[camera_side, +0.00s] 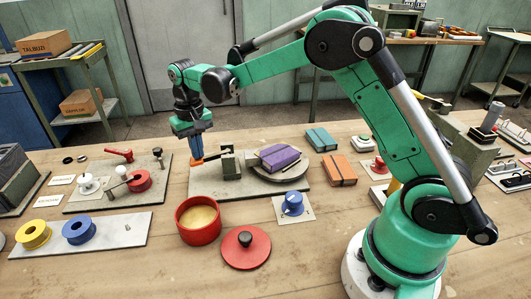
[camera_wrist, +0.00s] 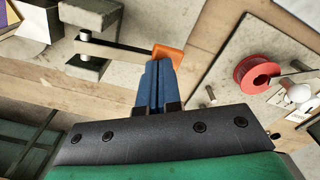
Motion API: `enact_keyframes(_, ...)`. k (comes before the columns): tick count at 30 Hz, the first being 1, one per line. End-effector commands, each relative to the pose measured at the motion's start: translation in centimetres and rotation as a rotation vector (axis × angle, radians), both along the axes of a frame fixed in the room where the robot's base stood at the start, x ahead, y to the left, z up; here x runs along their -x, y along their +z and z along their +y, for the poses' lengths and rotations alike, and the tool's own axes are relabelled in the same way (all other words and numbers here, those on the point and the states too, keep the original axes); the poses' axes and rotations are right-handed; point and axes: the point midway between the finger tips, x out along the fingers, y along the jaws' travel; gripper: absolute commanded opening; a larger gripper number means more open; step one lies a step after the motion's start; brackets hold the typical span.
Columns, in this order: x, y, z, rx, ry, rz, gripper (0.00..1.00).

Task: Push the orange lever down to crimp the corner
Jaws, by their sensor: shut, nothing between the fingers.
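The orange lever (camera_side: 197,162) sticks out to the left of a small grey-green press block (camera_side: 230,165) on a grey base plate (camera_side: 282,183). In the wrist view the orange lever end (camera_wrist: 167,58) sits at the end of a flat metal arm. My gripper (camera_side: 196,154) points down at the lever end, its blue fingers together with nothing between them. In the wrist view the closed fingertips (camera_wrist: 157,66) are right at the orange end and overlap its edge; whether they touch cannot be told. A purple box (camera_side: 279,157) sits on a round turntable right of the press.
A red pot (camera_side: 198,219) and its red lid (camera_side: 246,247) stand in front of the plate. A board with a red spool (camera_side: 139,181) and a red-handled lever lies to the left. A blue knob (camera_side: 292,203) and an orange box (camera_side: 334,170) are to the right.

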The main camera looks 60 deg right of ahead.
Motion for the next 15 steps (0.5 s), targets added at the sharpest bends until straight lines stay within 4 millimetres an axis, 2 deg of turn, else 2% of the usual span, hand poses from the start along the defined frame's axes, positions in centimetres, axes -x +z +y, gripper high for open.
enact_keyframes(5, 0.0, 1.3, 0.0, 0.0, 0.0, 0.0, 0.0)
enact_keyframes(15, 0.0, 5.1, 0.0, 0.0, 0.0, 0.0, 0.0)
